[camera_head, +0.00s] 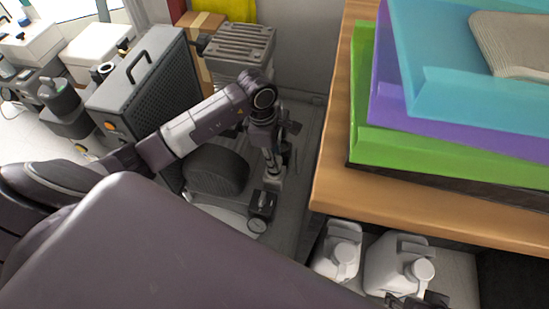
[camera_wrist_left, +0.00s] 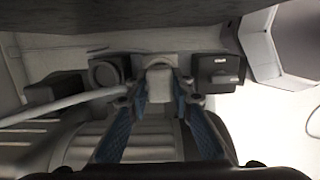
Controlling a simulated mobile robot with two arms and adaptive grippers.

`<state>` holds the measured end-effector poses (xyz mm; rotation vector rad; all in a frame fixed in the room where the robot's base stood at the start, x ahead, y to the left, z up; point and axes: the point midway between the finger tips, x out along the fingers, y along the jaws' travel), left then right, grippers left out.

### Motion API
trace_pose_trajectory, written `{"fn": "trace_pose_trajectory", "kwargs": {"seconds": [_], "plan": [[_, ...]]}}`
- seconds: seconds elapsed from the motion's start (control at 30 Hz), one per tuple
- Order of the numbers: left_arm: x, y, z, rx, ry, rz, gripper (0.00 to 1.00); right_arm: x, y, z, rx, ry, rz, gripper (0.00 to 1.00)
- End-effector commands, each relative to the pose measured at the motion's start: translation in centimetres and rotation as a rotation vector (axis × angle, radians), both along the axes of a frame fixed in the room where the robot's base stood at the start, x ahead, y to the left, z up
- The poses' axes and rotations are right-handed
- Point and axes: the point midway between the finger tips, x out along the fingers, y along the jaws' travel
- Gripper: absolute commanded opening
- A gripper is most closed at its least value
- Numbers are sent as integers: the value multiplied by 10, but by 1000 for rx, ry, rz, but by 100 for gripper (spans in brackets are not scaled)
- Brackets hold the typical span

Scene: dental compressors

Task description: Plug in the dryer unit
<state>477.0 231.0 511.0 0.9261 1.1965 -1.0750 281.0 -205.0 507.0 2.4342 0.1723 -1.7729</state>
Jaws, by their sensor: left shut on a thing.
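My left gripper (camera_head: 271,181) reaches down into the narrow floor space beside the wooden bench. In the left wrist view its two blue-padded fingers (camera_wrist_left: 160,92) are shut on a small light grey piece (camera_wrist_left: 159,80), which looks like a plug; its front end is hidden. A dark box with a round face (camera_wrist_left: 105,71) is just left of the fingertips, and a dark box with a light fitting (camera_wrist_left: 219,72) is just right. A pale cable or hose (camera_wrist_left: 65,105) runs in from the left. I cannot tell which unit is the dryer.
A dark perforated cabinet with a handle (camera_head: 150,80) and a grey finned unit (camera_head: 240,45) stand behind the arm. The wooden bench (camera_head: 335,165) with coloured trays (camera_head: 430,150) bounds the right. White jugs (camera_head: 400,265) stand below it.

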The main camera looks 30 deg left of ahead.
Motion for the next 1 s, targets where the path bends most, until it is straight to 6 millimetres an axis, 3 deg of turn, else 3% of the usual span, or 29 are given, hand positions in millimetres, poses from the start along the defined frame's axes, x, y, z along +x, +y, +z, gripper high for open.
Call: {"fn": "trace_pose_trajectory", "kwargs": {"seconds": [0.77,0.8,1.0], "plan": [[0,0,-20,0,0,-1,0,8,2,-14,6,-32,2,40],[0,0,-18,0,0,-1,24,8,2,-13,6,-33,2,40],[0,0,-18,0,0,0,41,9,2,-12,7,-34,4,40]]}}
